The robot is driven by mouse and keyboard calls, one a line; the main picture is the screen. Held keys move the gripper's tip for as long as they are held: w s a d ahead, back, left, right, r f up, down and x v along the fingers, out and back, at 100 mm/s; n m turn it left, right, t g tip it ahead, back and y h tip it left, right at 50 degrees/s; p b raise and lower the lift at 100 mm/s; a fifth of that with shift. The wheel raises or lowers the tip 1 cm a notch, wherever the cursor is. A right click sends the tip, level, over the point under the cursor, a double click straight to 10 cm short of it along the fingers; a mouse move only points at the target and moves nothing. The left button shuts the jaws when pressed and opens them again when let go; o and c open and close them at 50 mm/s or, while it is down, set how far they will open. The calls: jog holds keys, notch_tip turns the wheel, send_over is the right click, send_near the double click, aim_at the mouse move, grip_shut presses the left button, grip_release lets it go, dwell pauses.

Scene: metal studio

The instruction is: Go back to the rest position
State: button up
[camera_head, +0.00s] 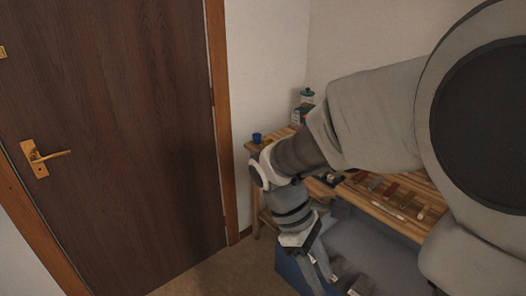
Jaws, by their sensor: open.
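My arm reaches in from the right and bends down in front of a wooden workbench. My gripper (342,284) hangs low near the bottom edge of the view, pointing downward. Its fingers are apart and I see nothing held between them. It is over or in front of a blue-grey surface (378,246) beside the bench; I cannot tell how far above it. My arm hides part of the bench.
A dark wooden door (110,130) with a brass handle (45,157) is shut at the left. The workbench (425,190) holds several small tools, a blue cup (256,138) and a jar (306,96). Bare floor (215,272) lies between door and bench.

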jog(key=s+d+r+m+t+y+p, duration=0.1)
jog(key=s+r+m+t+y+p, duration=0.1)
jog(key=r+m+t, duration=0.2)
jog(key=s+d+r+m+t+y+p, duration=0.1)
jog(key=s+d+r+m+t+y, duration=0.1)
jog(key=r+m+t, duration=0.3)
jog(key=shift+d+r+m+y+p, duration=0.35)
jog(key=shift+r+m, duration=1.25)
jog(key=shift+r, duration=1.25)
jog(key=shift+d, duration=0.1)
